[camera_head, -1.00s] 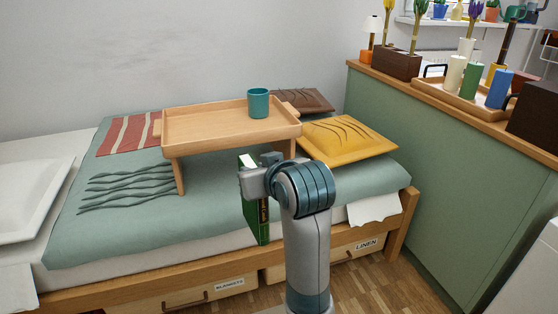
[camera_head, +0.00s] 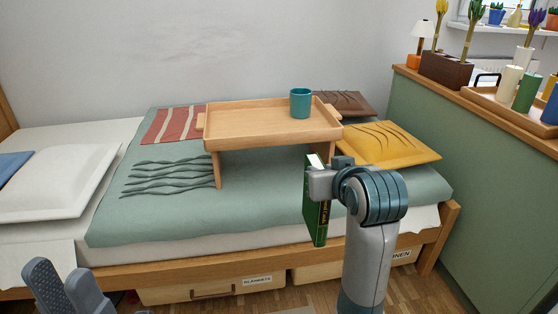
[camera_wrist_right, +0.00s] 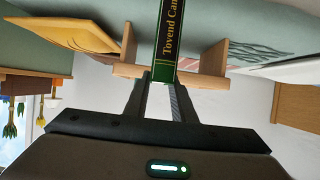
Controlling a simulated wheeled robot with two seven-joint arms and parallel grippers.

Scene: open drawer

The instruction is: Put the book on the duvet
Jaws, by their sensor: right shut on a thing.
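The dark green book (camera_head: 317,215) hangs upright in my right gripper (camera_head: 318,182), in front of the bed's near edge. In the right wrist view my right gripper (camera_wrist_right: 160,100) has its two fingers on either side of the book (camera_wrist_right: 168,45), whose spine has gold lettering. The sage-green duvet (camera_head: 175,220) covers the middle of the bed; it also shows in the right wrist view (camera_wrist_right: 230,25). My left gripper (camera_head: 62,278) is at the lower left, empty, with its two fingers apart. My right wrist hides part of the duvet.
A wooden bed tray (camera_head: 255,125) with a teal cup (camera_head: 300,103) stands on the duvet. A yellow cushion (camera_head: 385,145) and a brown cushion (camera_head: 345,103) lie right of it. A white pillow (camera_head: 60,185) lies left. The duvet's front left is clear.

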